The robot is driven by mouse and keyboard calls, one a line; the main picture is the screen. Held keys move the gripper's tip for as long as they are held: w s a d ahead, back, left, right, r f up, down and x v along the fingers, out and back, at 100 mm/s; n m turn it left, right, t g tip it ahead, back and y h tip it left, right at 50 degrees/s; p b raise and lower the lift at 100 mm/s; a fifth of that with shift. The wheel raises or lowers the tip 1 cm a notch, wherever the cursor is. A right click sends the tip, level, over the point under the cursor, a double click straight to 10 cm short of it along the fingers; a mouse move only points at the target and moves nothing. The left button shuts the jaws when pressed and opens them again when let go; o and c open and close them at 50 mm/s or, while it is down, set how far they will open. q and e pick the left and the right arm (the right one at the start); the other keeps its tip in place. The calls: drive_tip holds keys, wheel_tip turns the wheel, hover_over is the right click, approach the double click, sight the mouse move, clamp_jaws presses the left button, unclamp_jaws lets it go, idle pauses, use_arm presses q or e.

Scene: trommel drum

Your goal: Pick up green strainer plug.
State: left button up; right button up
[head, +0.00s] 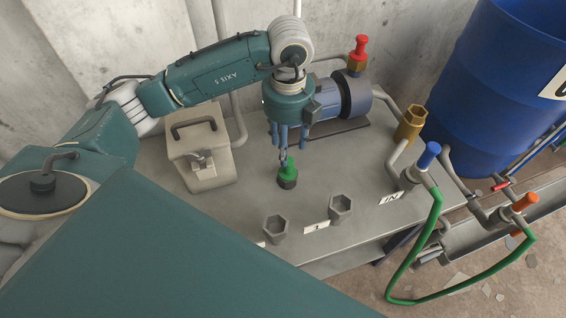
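The green strainer plug (288,172) stands upright on the grey bench, with a green top and a dark lower part. My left gripper (285,150) points down right over it, its blue-grey fingers close to the plug's top. A small grey piece shows between the fingers and the green top; I cannot tell whether it is a fingertip or part of the plug. I cannot tell whether the fingers touch or hold the plug. My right gripper is not in view.
The grey bench (240,208) carries a beige box with a handle (202,160), a blue motor pump (330,100), two hex sockets (341,206) (275,228) and a brass fitting (411,122). A blue-handled valve (428,154) with a green hose (425,245) is at right. A blue drum (490,80) stands behind.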

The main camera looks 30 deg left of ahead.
sight(288, 166)
use_arm(q)
wheel_tip(288, 166, down, 3)
drive_tip(key=shift+r, duration=0.1)
drive_tip(key=f, duration=0.1)
drive_tip(key=f+p, duration=0.1)
drive_tip(key=f, duration=0.2)
drive_tip(key=shift+s+d+f+p, duration=0.2)
drive_tip(key=shift+d+p, duration=0.1)
drive_tip(key=shift+p, duration=0.1)
drive_tip(key=shift+f, duration=0.45)
drive_tip(key=shift+w, duration=0.1)
clamp_jaws()
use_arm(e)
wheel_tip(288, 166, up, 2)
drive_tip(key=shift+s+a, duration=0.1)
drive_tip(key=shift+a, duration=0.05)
